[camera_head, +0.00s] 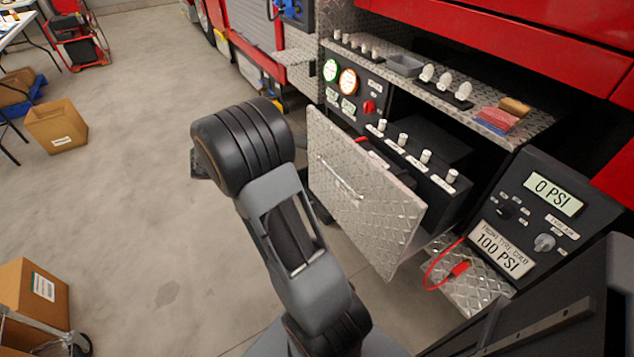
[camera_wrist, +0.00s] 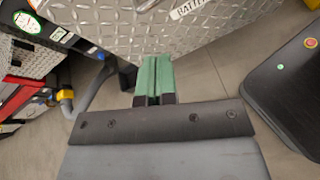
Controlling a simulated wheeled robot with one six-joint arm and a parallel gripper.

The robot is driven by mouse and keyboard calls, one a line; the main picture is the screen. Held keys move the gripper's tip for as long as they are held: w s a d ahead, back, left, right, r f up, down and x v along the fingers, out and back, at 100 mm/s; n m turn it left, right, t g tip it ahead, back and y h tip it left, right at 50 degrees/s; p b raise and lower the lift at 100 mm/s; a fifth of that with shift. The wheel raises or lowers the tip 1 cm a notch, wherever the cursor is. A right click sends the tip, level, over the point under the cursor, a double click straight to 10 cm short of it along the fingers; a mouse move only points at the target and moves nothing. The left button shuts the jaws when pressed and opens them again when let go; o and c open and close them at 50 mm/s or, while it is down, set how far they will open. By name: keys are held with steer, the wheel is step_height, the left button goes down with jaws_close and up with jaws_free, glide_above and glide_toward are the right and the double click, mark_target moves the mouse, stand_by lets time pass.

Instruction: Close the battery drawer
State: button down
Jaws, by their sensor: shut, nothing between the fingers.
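The battery drawer stands open in the head view, its diamond-plate front (camera_head: 365,205) pulled well out from the red truck's pump panel. A slim bar handle (camera_head: 340,178) runs across that front. A dark battery box (camera_head: 400,150) shows behind it. In the wrist view the drawer front (camera_wrist: 135,32) fills the top, with part of its label (camera_wrist: 190,8) visible. My gripper (camera_wrist: 154,62) is shut and empty, its green fingertips at the lower edge of the plate; I cannot tell whether they touch it. My gripper is hidden behind my arm in the head view.
A gauge panel (camera_head: 345,88) sits left of the drawer. A tilted console (camera_head: 530,215) with PSI displays stands right, with a red cable (camera_head: 440,270) below it. A shelf (camera_head: 455,100) above holds small items. Open floor (camera_head: 150,230) lies left; boxes (camera_head: 57,125) stand farther away.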

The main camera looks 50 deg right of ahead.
steer(key=w+d+f+n+h+b, duration=0.2)
steer(key=d+f+b, duration=0.1)
steer(key=f, duration=0.3)
steer(key=w+d+f+n+h+b, duration=0.2)
steer(key=w+d+f+h, duration=0.1)
steer(key=f, duration=0.3)
steer(key=b, duration=0.3)
glide_toward(318, 161)
steer(key=s+d+r, duration=0.4)
steer(key=s+d, duration=0.1)
steer(key=d, duration=0.1)
steer(key=shift+s+f+n, duration=0.15)
steer(key=shift+s+n, duration=0.15)
steer(key=shift+d, duration=0.2)
